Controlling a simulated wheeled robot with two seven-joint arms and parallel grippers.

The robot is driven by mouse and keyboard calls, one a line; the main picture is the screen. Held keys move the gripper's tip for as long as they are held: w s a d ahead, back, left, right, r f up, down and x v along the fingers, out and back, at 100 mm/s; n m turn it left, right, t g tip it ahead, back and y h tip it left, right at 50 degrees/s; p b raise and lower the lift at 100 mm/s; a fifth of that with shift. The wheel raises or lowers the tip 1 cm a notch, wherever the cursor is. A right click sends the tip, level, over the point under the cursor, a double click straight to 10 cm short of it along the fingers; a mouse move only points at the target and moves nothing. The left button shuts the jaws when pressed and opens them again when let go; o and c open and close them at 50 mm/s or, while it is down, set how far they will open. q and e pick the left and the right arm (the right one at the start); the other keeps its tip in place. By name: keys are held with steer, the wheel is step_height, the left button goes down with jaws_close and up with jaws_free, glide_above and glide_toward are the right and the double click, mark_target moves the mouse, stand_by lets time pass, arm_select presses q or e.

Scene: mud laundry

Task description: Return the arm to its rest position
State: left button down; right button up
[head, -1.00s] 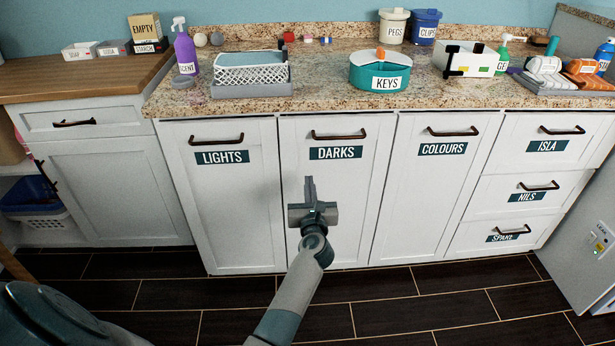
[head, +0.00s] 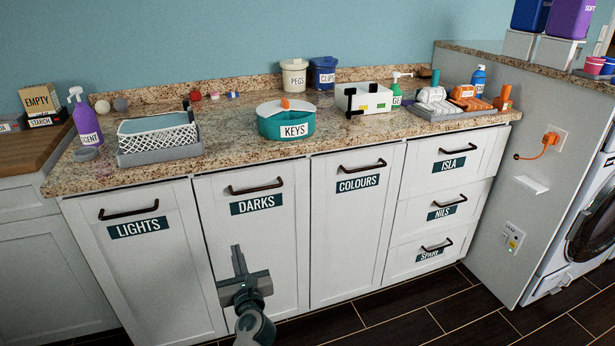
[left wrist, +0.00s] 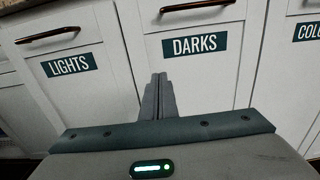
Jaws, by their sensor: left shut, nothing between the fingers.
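My left gripper (head: 238,262) is in front of the closed DARKS door (head: 262,250), below its handle. Its fingers are together with nothing between them. The left wrist view shows the same shut fingers (left wrist: 158,98) pointing at the lower DARKS door (left wrist: 205,75), apart from the handle. The arm comes up from the bottom edge of the head view, and most of it is out of frame. My right gripper is in neither view now.
The LIGHTS door (head: 150,270), COLOURS door (head: 350,230) and ISLA drawer (head: 460,150) are closed. The granite counter (head: 230,160) above holds a basket, a KEYS tub (head: 287,122) and bottles. A grey side panel (head: 500,220) and washer (head: 590,240) stand right. Dark floor lies clear in front.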

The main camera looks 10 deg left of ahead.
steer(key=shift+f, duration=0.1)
